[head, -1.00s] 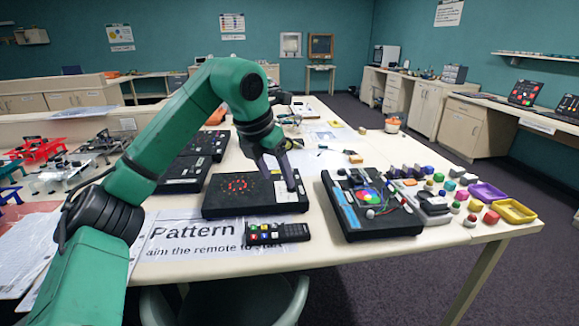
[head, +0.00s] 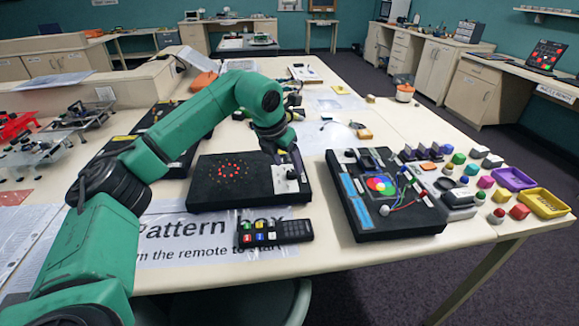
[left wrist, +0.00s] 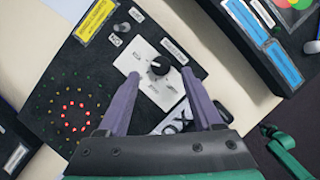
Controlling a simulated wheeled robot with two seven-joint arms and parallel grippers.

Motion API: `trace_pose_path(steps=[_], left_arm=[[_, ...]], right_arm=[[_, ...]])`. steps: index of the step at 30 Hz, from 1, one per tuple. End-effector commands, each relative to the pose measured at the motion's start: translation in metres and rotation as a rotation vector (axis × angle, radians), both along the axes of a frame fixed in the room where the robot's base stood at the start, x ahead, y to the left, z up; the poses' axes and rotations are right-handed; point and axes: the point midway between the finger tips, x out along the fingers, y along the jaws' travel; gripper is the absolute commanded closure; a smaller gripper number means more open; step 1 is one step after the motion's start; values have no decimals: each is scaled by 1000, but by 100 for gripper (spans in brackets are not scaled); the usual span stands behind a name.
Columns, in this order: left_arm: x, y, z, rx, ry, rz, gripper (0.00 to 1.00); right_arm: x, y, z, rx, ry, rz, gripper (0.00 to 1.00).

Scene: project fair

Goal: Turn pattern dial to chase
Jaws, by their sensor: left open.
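The pattern box (head: 215,185) is a flat black box with a ring of lit red lights, near the table's front in the head view. Its pattern dial (left wrist: 159,66) is a black round knob on a white plate (left wrist: 140,54) in the left wrist view. The white plate also shows at the box's right end in the head view (head: 287,184). My left gripper (head: 289,164) is over that plate; its two purple fingers (left wrist: 157,92) are apart, with the dial beyond and between their tips. I cannot tell if they touch anything. My right gripper is out of view.
A remote (head: 275,232) lies in front of the box on a printed sheet (head: 175,240). Another black board (head: 385,218) with a coloured disc stands to the right. Yellow (head: 545,203) and purple trays (head: 513,178) and several small coloured parts lie farther right.

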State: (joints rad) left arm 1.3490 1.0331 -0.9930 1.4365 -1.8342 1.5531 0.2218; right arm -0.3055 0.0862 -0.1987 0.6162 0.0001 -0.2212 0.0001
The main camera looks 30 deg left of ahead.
Motion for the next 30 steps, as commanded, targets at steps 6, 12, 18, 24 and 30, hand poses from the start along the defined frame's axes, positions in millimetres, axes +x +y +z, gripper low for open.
trace_pose_path(steps=[6,12,18,24,30], left_arm=[[12,-1,-28,0,0,0,33],[13,-1,-31,0,-1,0,33],[13,-1,-30,0,-1,0,87],[13,-1,-30,0,-1,2,100],[13,-2,-29,-1,-2,30,100]], right_arm=[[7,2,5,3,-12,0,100],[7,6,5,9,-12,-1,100],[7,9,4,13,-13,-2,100],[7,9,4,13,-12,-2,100],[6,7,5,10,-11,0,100]])
